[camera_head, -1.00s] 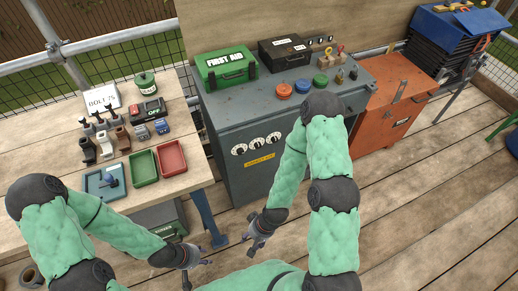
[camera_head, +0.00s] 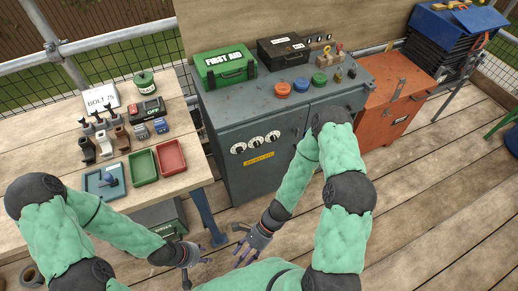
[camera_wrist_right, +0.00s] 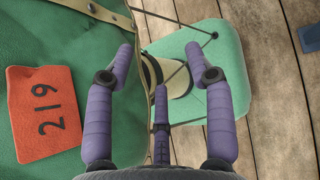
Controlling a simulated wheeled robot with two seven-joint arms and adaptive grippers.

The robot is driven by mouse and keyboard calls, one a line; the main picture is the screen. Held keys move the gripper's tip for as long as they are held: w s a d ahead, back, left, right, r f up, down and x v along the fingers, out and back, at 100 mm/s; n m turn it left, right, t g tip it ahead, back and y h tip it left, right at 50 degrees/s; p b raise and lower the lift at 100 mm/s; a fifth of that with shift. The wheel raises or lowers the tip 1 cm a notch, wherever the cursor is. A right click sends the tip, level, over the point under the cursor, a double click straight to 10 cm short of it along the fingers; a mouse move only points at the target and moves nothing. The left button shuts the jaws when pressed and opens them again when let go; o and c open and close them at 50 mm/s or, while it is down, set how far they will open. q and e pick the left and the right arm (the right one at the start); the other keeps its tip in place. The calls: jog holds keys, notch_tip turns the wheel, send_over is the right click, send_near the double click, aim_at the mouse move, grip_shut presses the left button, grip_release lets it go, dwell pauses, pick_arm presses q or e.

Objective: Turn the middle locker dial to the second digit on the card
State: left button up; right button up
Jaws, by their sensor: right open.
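Three white round dials sit in a slanting row on the front of the grey locker cabinet (camera_head: 228,180). The middle dial (camera_head: 257,142) lies between the left dial (camera_head: 238,148) and the right dial (camera_head: 273,137); their settings are too small to read. An orange card (camera_wrist_right: 44,113) on green cloth shows in the right wrist view, with sideways black digits that seem to read 219. My right gripper (camera_head: 241,246) is open and empty, low in front of the cabinet; its spread fingers show in the wrist view (camera_wrist_right: 159,62). My left gripper (camera_head: 196,266) is open and empty, further left.
A yellow label (camera_head: 259,158) is below the dials. A green first aid box (camera_head: 225,68), a black case (camera_head: 284,50) and coloured knobs stand on the cabinet. A wooden workbench (camera_head: 55,150) with trays is at left, an orange chest (camera_head: 392,125) at right. Open floor lies in front.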

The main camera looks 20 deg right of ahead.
jog(key=w+r+m+t+y, duration=0.2)
jog(key=w+m+t, duration=0.45)
jog(key=w, duration=0.25)
jog(key=w+r+m+t+y, duration=0.2)
jog(key=w+m+t, duration=0.3)
jog(key=w+m, duration=0.3)
jog(key=m+t+h+b, duration=0.3)
jog(key=m+t+h, duration=0.7)
jog(key=m+h, duration=0.4)
send_near(258, 146)
jog(key=w, duration=0.8)
jog(key=shift+w+f, duration=0.15)
jog(key=shift+w, duration=0.05)
jog(key=shift+n, duration=0.25)
grip_shut()
